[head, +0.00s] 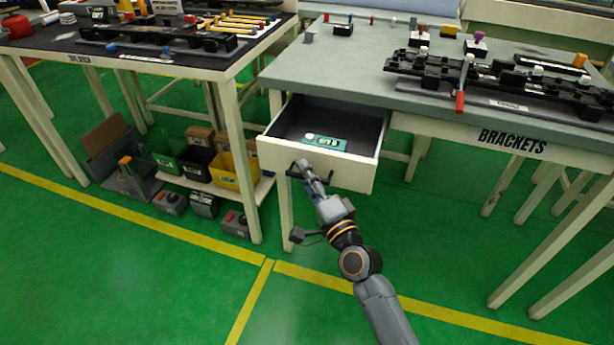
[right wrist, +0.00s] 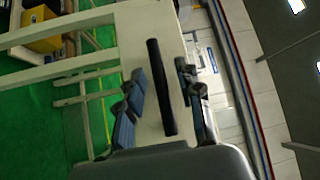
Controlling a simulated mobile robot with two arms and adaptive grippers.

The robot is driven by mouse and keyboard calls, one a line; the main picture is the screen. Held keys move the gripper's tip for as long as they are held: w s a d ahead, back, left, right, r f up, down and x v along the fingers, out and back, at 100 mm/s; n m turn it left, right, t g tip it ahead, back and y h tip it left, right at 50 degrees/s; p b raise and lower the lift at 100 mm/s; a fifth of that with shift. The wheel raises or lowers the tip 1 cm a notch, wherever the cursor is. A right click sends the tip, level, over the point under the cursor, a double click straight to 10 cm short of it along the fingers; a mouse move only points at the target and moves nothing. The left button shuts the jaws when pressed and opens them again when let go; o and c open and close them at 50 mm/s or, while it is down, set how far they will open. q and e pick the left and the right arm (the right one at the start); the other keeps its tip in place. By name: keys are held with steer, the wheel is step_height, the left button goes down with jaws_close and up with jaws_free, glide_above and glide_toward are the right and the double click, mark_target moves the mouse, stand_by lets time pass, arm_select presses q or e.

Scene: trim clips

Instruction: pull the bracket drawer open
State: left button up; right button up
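The bracket drawer (head: 350,172) is a white drawer under the grey table marked BRACKETS, and it stands pulled out with its dark inside showing. Its black bar handle (right wrist: 160,86) is on the front face. My right gripper (head: 304,168) is at the handle in the head view. In the right wrist view its two blue-grey fingers (right wrist: 162,98) stand apart on either side of the bar, with a visible gap on both sides. The gripper is open around the handle. My left gripper is in neither view.
Inside the drawer lie a green labelled card (head: 325,142) and a small pale item. Black clip fixtures (head: 500,82) stand on the grey tabletop (head: 350,72). A second table (head: 235,65) is at left, with coloured bins (head: 232,170) below. Green floor in front is clear.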

steer(key=v, duration=1.2)
steer(key=shift+r, duration=0.1)
